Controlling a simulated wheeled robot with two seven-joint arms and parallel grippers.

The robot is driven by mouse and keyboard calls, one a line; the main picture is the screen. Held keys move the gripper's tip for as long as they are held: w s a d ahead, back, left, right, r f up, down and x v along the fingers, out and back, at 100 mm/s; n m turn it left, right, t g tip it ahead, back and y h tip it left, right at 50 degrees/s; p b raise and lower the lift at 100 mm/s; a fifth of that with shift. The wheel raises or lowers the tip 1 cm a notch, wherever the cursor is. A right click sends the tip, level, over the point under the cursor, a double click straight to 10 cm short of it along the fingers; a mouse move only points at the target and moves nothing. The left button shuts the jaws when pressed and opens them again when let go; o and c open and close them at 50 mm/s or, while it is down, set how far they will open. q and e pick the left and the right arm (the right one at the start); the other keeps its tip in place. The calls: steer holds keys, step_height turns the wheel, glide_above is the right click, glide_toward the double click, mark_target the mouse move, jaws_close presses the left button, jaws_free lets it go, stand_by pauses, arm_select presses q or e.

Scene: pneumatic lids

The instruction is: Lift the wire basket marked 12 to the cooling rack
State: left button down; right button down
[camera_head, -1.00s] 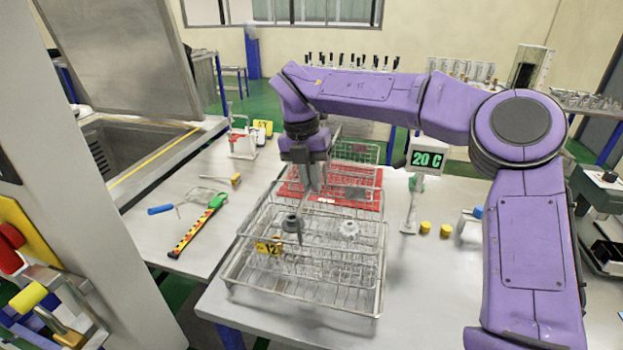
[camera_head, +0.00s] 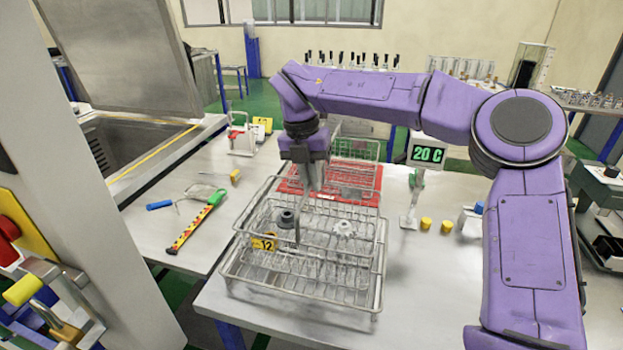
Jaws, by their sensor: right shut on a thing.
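The wire basket marked 12 (camera_head: 378,232) is a silvery mesh basket with a yellow tag reading 12 (camera_head: 263,244) on its near left side. A dark grey part and a lighter toothed part sit inside it. My right gripper (camera_head: 311,186) reaches down from above and is shut on the basket's far side. The basket is over a low wire rack (camera_head: 300,296), likely the cooling rack, at the table's front. I cannot tell whether they touch. My left gripper is out of view.
A red tray (camera_head: 290,186) and green-rimmed basket (camera_head: 356,148) stand behind. A 20 C display (camera_head: 427,154) and yellow caps (camera_head: 426,223) stand to the right. A yellow-red level (camera_head: 190,230) lies left. The front right tabletop is clear.

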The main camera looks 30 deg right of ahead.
steer(key=shift+s+f, duration=0.1)
steer(key=shift+f, duration=0.3)
steer(key=shift+s+a+f+b, duration=0.1)
steer(key=shift+f+b, duration=0.15)
steer(key=shift+b, duration=0.05)
steer(key=c, duration=1.3)
jaws_free()
steer(key=shift+o, duration=0.9)
steer(key=shift+w, duration=0.25)
step_height(320, 180, up, 22)
steer(key=w+p, duration=0.1)
steer(key=p, duration=1.1)
steer(key=shift+w+a+r, duration=0.15)
steer(key=shift+a, duration=0.3)
